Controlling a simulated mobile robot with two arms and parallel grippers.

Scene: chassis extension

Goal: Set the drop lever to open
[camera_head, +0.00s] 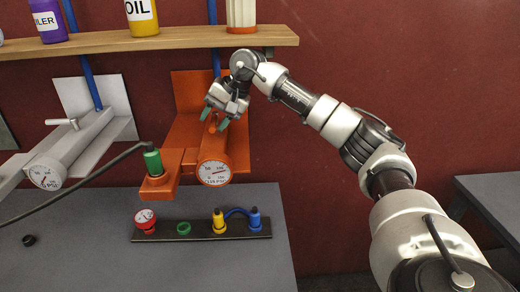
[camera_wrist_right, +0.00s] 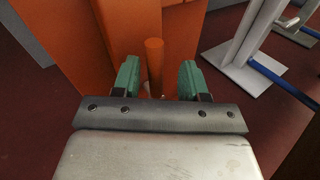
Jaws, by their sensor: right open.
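The orange unit (camera_head: 185,128) stands at the back of the bench, with a round dial gauge (camera_head: 214,173) on its front. Its lever looks like a short orange rod (camera_wrist_right: 154,62), seen in the right wrist view. My right gripper (camera_head: 215,117) is over the upper part of the orange unit. Its two green fingers (camera_wrist_right: 158,78) are apart, with the rod between them and visible space on each side. The rod's lower end is hidden by the gripper. I cannot tell the lever's setting. My left gripper is in neither view.
A grey unit (camera_head: 65,150) with its own gauge and handle stands to the left. A green plug (camera_head: 153,161) with a black cable sits on the orange unit. A black connector strip (camera_head: 200,230) lies in front. A wooden shelf (camera_head: 180,38) with bottles hangs above.

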